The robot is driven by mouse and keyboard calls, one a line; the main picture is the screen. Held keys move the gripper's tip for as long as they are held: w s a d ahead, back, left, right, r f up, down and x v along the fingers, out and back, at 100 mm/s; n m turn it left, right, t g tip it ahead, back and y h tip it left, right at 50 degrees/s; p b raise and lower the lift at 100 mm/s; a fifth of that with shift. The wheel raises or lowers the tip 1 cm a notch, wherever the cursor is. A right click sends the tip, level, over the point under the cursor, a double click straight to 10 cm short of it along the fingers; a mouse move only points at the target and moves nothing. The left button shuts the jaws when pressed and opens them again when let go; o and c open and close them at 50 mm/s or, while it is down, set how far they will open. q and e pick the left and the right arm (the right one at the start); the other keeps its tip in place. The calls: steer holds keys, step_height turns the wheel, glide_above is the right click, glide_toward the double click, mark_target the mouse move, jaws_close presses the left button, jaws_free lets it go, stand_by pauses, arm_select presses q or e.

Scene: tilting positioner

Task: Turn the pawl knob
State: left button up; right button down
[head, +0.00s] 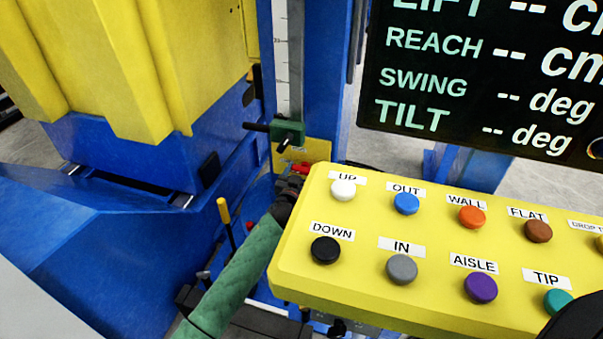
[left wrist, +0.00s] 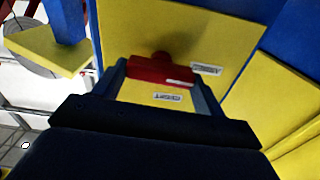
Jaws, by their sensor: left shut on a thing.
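The pawl knob (left wrist: 160,68) is a red bar with a round boss. In the left wrist view it lies across the space between my left gripper's (left wrist: 163,85) two fingers, in front of a yellow plate (left wrist: 190,35). My left gripper is shut on it. In the head view the red knob (head: 301,168) shows only in part, just past my left gripper (head: 294,180), beside the upper left corner of the yellow button box. The box hides part of the gripper and wrist. My right gripper's fingers are not seen.
The yellow button box (head: 380,235) with several coloured buttons fills the lower right, close beside my left forearm. A black display (head: 480,75) stands behind it. A blue mast (head: 330,80) with a scale and a blue and yellow machine body (head: 130,160) stand left. A dark rounded shape covers the bottom right corner.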

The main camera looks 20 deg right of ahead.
arm_select(q)
steer(key=m+p, duration=0.1)
steer(key=m, duration=0.1)
steer(key=shift+m, duration=0.4)
steer(key=m+p, duration=0.1)
steer(key=m, duration=0.3)
steer(key=shift+s+d+m, duration=0.1)
steer(key=shift+m, duration=0.2)
steer(key=m+p, duration=0.1)
steer(key=m, duration=0.3)
steer(key=shift+f+m, duration=0.15)
steer(key=shift+m, duration=0.65)
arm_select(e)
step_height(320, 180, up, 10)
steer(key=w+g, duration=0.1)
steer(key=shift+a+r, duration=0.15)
arm_select(q)
steer(key=shift+f, duration=0.1)
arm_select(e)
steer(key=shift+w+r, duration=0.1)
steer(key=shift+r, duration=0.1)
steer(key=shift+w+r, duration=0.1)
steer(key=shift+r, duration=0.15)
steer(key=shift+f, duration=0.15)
arm_select(q)
steer(key=o, duration=0.8)
steer(key=shift+o, duration=0.9)
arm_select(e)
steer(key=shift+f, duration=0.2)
